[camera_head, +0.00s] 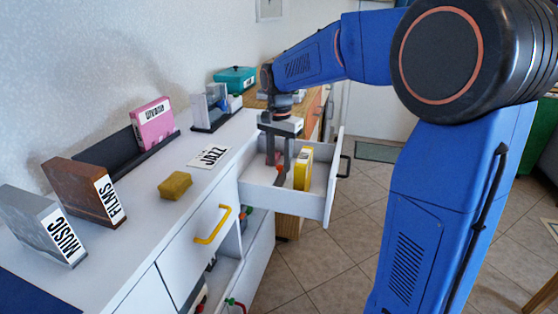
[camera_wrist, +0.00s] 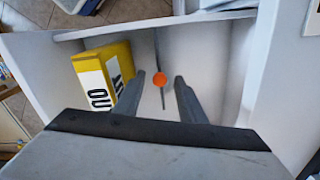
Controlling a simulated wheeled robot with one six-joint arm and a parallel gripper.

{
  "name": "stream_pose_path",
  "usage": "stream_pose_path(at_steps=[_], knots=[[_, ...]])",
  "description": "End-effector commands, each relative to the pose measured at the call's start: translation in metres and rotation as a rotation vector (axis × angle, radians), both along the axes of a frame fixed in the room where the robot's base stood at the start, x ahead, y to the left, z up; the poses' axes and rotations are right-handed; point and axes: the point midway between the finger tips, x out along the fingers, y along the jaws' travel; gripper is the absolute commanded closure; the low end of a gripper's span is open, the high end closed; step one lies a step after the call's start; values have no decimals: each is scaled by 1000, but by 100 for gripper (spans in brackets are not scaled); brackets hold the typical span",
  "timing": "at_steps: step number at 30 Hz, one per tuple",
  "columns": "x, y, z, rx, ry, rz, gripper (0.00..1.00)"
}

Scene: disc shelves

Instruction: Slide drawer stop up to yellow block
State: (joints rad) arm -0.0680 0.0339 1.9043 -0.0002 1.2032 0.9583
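The yellow block (camera_head: 303,167) stands in the open drawer (camera_head: 287,196), with a white label on one face. In the wrist view the yellow block (camera_wrist: 104,72) is left of my fingers. The drawer stop, seen in the wrist view as an orange knob (camera_wrist: 159,79) on a thin grey strip, is a short way right of the block, with bare drawer floor between them. My gripper (camera_head: 279,161) points down into the drawer. In the wrist view my gripper (camera_wrist: 160,80) is open, a fingertip on either side of the knob. I cannot tell whether they touch it.
On the white cabinet top lie a JAZZ card (camera_head: 209,156) and a yellow sponge (camera_head: 175,186). A pink case (camera_head: 153,123), a brown FILMS case (camera_head: 86,191) and a grey MUSIC case (camera_head: 43,227) stand there. A second drawer with a yellow handle (camera_head: 213,226) is in front.

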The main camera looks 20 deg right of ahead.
Motion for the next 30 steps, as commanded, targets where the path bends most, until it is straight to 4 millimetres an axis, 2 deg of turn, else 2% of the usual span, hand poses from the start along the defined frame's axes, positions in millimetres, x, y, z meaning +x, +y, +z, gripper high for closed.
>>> stream_pose_path(at_steps=[5,8,30], knots=[[0,0,4,1,-1,0,63],[1,0,14,0,-4,0,63],[1,0,151,0,-2,0,63]])
